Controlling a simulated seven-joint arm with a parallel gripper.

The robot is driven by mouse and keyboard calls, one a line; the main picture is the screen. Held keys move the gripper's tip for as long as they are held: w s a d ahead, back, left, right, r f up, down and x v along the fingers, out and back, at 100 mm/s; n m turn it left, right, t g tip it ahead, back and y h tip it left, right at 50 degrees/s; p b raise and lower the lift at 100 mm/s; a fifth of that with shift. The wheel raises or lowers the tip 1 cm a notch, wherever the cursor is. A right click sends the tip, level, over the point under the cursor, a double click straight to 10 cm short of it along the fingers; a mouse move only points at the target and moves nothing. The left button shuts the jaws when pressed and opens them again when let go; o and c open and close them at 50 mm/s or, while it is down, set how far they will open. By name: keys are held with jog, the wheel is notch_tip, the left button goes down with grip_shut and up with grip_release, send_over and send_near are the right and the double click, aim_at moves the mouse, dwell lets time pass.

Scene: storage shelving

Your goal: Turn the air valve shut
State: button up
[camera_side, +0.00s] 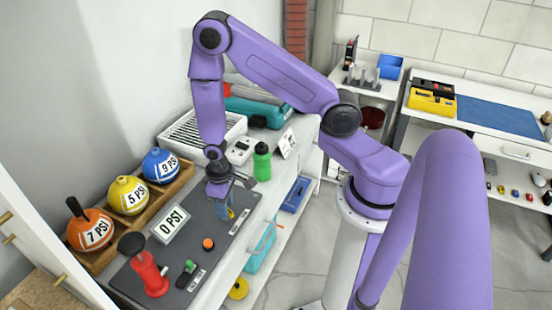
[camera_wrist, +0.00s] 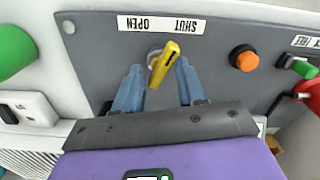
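The air valve's yellow handle (camera_wrist: 166,62) stands out from a grey panel (camera_wrist: 100,40) in the wrist view, on a pale round mount. Above it in that view is an upside-down label (camera_wrist: 160,24), with OPEN at the left and SHUT at the right. The handle leans slightly, its upper end to the right. My gripper (camera_wrist: 160,66) is open, with one blue finger on each side of the handle. Gaps show between handle and fingers. In the side view my gripper (camera_side: 226,205) is low at the panel's far end and mostly covers the valve.
An orange button (camera_wrist: 244,58) and a green switch (camera_wrist: 300,67) are to the right in the wrist view. A red pump (camera_side: 150,275), a 0 PSI sign (camera_side: 171,223) and a green bottle (camera_side: 262,162) stand nearby. Labelled balls sit in a wooden rack (camera_side: 184,176).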

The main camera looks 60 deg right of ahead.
jog(key=n, duration=0.6)
jog(key=shift+r+n, duration=0.2)
jog(key=shift+n, duration=0.1)
notch_tip(320, 180, up, 17)
jog(key=s+a+r+n, duration=0.1)
jog(key=s+r, duration=0.2)
jog(key=s, duration=0.5)
jog(key=s+a+r+n, duration=0.1)
jog(key=s+r, duration=0.3)
jog(key=s, duration=0.5)
jog(key=shift+s+a+r+n, duration=0.2)
jog(key=shift+a+r+n, duration=0.15)
jog(key=shift+a, duration=0.3)
